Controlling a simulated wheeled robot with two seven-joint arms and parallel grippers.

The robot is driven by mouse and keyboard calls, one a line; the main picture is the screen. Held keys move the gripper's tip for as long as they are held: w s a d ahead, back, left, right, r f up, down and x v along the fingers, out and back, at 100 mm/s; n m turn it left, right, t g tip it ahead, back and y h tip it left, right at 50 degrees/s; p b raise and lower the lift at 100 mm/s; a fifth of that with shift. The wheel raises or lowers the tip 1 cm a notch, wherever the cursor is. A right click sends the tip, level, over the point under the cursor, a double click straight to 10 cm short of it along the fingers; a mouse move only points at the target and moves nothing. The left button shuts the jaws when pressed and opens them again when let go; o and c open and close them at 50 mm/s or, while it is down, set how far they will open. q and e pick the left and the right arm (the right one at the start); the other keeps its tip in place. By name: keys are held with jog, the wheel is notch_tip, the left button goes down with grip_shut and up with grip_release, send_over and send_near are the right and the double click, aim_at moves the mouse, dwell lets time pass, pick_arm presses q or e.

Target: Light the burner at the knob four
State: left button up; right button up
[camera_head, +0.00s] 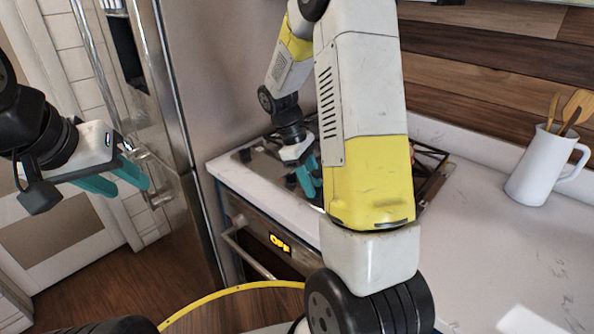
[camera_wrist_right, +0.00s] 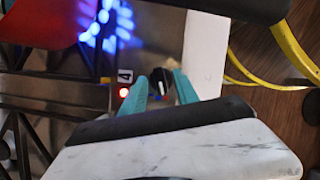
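In the right wrist view, a dark knob (camera_wrist_right: 160,82) with a light pointer mark stands at the cooktop's edge. A label "4" (camera_wrist_right: 125,76) and a glowing red light (camera_wrist_right: 124,92) are beside it. Blue flames (camera_wrist_right: 105,25) burn on the cooktop near that label. My right gripper (camera_wrist_right: 162,86) has its teal fingers spread on either side of the knob, with small gaps seeming to show. In the head view my right gripper (camera_head: 308,178) is low over the cooktop (camera_head: 262,168); my arm hides the knobs there. My left gripper (camera_head: 122,180) is open and empty, in the air at the left.
A red pan-like thing (camera_wrist_right: 38,22) is partly visible beside the flames. The oven front (camera_head: 250,232) shows an "OFF" display (camera_head: 280,241). A white jug (camera_head: 541,168) with wooden utensils stands on the right counter (camera_head: 490,235), otherwise largely clear. A tall metal-fronted unit (camera_head: 172,150) stands left of the cooktop.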

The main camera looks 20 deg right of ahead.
grip_shut()
jog(key=shift+m, duration=0.3)
jog(key=m+y, duration=0.1)
jog(key=m, duration=0.1)
jog(key=shift+d+m+g, duration=0.15)
jog(key=shift+m+g, duration=0.25)
jog(key=m+y, duration=0.1)
jog(key=m, duration=0.2)
jog(key=shift+d+m, duration=0.1)
jog(key=shift+m, duration=0.2)
jog(key=m, duration=0.1)
jog(key=m+y, duration=0.1)
jog(key=m, duration=0.1)
jog(key=shift+w+d+g+y, duration=0.1)
jog(key=shift+g+y, duration=0.2)
jog(key=shift+m+y, duration=0.7)
jog(key=shift+m, duration=1.4)
